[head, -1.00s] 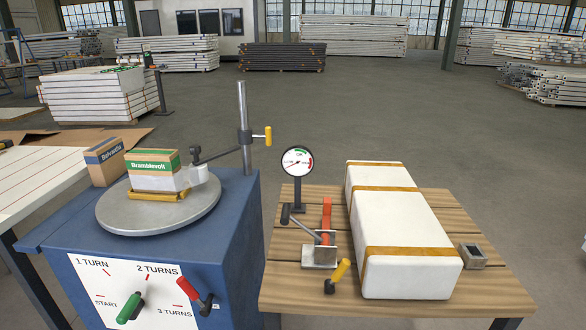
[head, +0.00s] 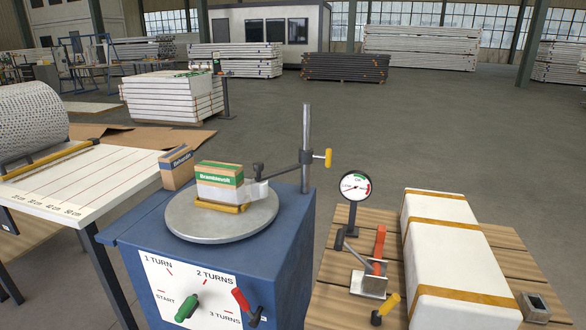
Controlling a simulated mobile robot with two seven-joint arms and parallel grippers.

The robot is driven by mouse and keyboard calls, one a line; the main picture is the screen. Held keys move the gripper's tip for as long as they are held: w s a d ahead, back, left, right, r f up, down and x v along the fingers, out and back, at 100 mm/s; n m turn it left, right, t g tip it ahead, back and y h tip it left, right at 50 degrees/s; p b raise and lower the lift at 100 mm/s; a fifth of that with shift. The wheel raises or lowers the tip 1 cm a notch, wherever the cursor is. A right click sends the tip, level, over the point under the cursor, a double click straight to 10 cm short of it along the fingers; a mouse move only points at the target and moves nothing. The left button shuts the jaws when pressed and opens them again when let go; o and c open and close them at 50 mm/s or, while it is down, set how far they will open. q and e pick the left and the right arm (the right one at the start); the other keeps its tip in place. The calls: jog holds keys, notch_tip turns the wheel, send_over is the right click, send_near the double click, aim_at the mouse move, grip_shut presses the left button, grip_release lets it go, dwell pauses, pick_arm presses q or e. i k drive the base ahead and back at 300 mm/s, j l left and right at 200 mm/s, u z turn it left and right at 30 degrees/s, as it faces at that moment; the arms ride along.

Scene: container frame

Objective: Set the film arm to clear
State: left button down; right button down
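The film arm (head: 287,170) is a dark rod clamped low on an upright grey post (head: 307,135) at the back right of the blue machine (head: 205,265). It reaches left over the round grey turntable (head: 185,222), and its pale end touches or nearly touches the box marked "Bramblevolt" (head: 219,176). A yellow handle (head: 328,157) sticks out right of the post. The box stands on a yellow base on the turntable, with white covering its lower part. The front dial's green handle (head: 187,308) is near START. A red lever (head: 241,299) is beside it. Neither gripper shows.
A second box (head: 176,167) stands behind the turntable. At right, a wooden table (head: 335,300) holds a round gauge (head: 355,186), an orange-handled clamp (head: 379,247) and a long white strapped package (head: 445,245). At left is a white table (head: 85,185) with a roll (head: 32,122).

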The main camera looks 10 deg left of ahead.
aim_at(259, 184)
jog(key=i+j+z, duration=0.25)
jog(key=j+z, duration=0.2)
jog(key=j, duration=0.75)
jog(key=j+z, duration=0.45)
jog(key=j, duration=0.7)
